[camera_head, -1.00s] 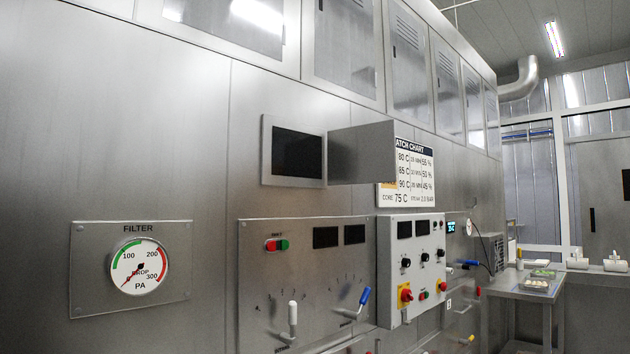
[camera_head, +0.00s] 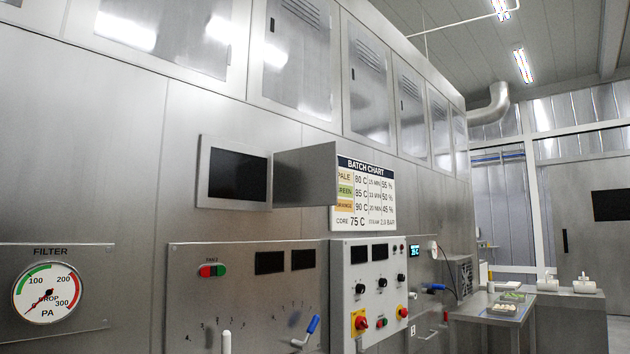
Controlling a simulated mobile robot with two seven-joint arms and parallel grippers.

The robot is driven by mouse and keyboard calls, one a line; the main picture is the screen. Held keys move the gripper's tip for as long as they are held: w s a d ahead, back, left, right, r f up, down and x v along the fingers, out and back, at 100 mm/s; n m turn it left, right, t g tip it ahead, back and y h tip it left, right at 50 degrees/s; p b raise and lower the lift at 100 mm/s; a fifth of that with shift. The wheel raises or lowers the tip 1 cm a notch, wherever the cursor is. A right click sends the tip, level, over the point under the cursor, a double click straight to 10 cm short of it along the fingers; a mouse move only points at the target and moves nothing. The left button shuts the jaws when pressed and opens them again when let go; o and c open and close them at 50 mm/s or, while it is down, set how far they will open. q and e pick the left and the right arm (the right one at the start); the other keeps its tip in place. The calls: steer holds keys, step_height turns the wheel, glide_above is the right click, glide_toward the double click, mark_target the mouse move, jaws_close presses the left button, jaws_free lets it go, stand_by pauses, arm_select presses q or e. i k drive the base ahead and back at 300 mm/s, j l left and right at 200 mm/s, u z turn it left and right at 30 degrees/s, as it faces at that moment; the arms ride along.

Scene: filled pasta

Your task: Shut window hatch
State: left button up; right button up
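The window hatch stands open on the steel wall. Its square metal frame surrounds a dark window opening (camera_head: 237,175). The plain grey hatch door (camera_head: 305,176) juts out from the right side of the frame, swung away from the opening, and overlaps the left edge of the batch chart behind it. No handle shows on the door. Neither of my grippers is in view.
A batch chart (camera_head: 364,195) hangs right of the door. Below are a control panel (camera_head: 245,290) with levers and a protruding control box (camera_head: 375,285) with knobs. A filter gauge (camera_head: 46,293) is at lower left. A bench (camera_head: 490,310) stands at right.

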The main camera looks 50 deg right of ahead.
mark_target(308, 176)
steer(key=k+l, duration=0.1)
steer(key=l, duration=0.65)
steer(key=l+u, duration=0.15)
steer(key=l, duration=0.65)
steer(key=i+l, duration=0.15)
steer(key=l, duration=0.55)
steer(key=i+l+u, duration=0.15)
steer(key=l, duration=0.6)
steer(key=i+l, duration=0.1)
steer(key=l, duration=0.6)
steer(key=i+l+u, duration=0.1)
steer(key=l, duration=0.65)
steer(key=k, duration=0.25)
